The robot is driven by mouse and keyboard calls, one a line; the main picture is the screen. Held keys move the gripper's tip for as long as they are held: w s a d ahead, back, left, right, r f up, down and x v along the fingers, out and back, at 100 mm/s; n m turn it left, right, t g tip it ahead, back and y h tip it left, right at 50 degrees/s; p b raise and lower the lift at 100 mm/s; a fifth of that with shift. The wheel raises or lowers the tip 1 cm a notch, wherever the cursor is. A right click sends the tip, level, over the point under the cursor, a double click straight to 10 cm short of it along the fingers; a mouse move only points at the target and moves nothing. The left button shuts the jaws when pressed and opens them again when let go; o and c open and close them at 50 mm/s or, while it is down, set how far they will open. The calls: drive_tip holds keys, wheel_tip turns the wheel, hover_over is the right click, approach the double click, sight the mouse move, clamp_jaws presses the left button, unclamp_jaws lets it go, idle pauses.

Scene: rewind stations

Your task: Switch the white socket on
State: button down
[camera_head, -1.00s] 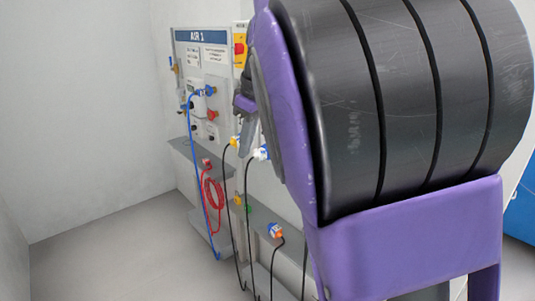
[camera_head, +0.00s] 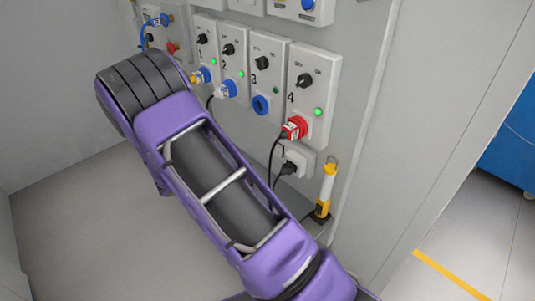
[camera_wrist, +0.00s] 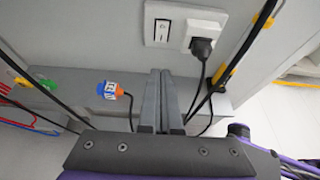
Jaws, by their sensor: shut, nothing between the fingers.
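The white socket (camera_head: 299,157) is low on the grey panel, below the red plug of station 4. In the wrist view the white socket (camera_wrist: 180,22) has a white rocker switch (camera_wrist: 163,29) on its left half and a black plug (camera_wrist: 203,46) in its right half. I cannot tell the rocker's position. My gripper (camera_wrist: 161,72) is shut and empty, pointing up toward the wall, with its tips just below the rocker in the picture and apart from the socket. In the head view my gripper is hidden behind my purple arm.
Several numbered stations with black knobs line the panel above; a red plug (camera_head: 295,128) sits in station 4. A yellow-and-white lamp (camera_head: 326,188) stands right of the socket. Black cables hang on both sides of my gripper.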

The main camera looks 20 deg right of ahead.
sight(278, 154)
drive_tip(key=x, duration=0.8)
drive_tip(key=r+b+x, duration=0.1)
drive_tip(key=x, duration=0.3)
drive_tip(key=shift+w+d+f, duration=0.15)
drive_tip(key=shift+d+f, duration=0.05)
drive_tip(key=shift+d, duration=0.35)
drive_tip(key=shift+w+d, duration=0.15)
drive_tip(key=shift+d, duration=0.35)
drive_tip(key=shift+w+d+f+h+b, duration=0.1)
drive_tip(key=shift+d+f+h+b, duration=0.15)
drive_tip(key=shift+b, duration=0.35)
drive_tip(key=shift+r, duration=0.2)
